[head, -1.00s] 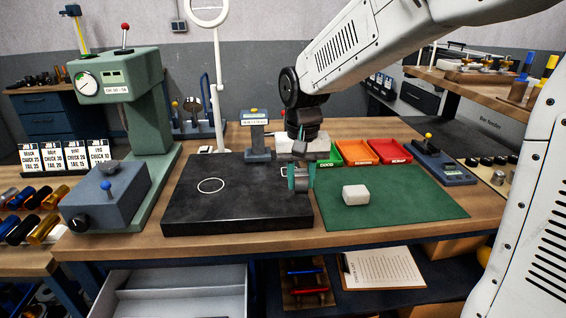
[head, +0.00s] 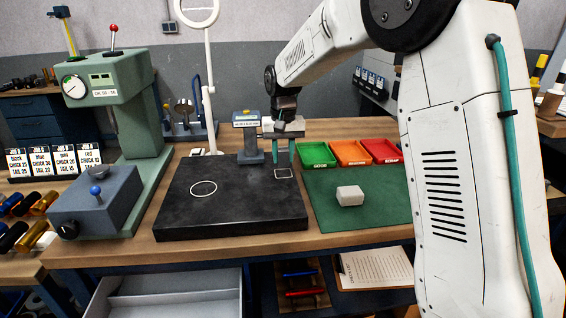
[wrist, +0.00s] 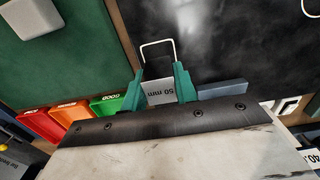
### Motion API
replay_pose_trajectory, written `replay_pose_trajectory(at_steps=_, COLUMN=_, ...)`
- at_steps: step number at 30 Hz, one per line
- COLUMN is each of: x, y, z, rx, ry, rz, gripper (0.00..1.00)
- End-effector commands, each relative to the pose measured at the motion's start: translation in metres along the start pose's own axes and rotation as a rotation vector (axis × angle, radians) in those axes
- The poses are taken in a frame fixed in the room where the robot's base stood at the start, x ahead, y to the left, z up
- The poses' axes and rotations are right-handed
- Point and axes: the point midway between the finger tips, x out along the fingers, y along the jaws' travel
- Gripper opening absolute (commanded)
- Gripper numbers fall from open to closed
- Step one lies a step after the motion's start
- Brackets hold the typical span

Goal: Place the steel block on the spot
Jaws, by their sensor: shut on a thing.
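My gripper (head: 283,163) is shut on the steel block (wrist: 160,92), a grey block marked "50 mm" between its green fingers in the wrist view. In the head view the fingers hide most of the block. The gripper is over the back right part of the black plate (head: 235,225). A white square outline (head: 283,174) on the plate shows just below the fingertips; in the wrist view this outline (wrist: 157,43) lies just beyond the block. A white circle (head: 203,188) is also drawn on the plate, further left. I cannot tell whether the block touches the plate.
A blue-grey stand (head: 251,150) with a display is close left of my gripper. A pale block (head: 350,196) lies on the green mat (head: 330,215) to the right. Green, orange and red trays (head: 349,153) stand behind the mat. A green press (head: 120,120) is at left.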

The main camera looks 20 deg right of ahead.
Motion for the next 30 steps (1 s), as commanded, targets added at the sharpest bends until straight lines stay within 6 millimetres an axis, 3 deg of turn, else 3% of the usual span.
replay_pose_trajectory(at_steps=6, x=0.027, y=0.000, z=0.001, rx=0.001, ry=-0.001, rz=0.000, gripper=0.00)
replay_pose_trajectory(at_steps=16, x=0.030, y=0.000, z=0.001, rx=0.001, ry=0.000, rz=0.000, gripper=0.00)
replay_pose_trajectory(at_steps=17, x=0.031, y=0.000, z=0.001, rx=0.001, ry=-0.001, rz=0.000, gripper=0.32)
replay_pose_trajectory(at_steps=19, x=0.030, y=0.000, z=0.001, rx=0.001, ry=0.000, rz=0.000, gripper=0.51)
replay_pose_trajectory(at_steps=30, x=0.025, y=0.000, z=0.000, rx=0.001, ry=0.002, rz=0.000, gripper=0.51)
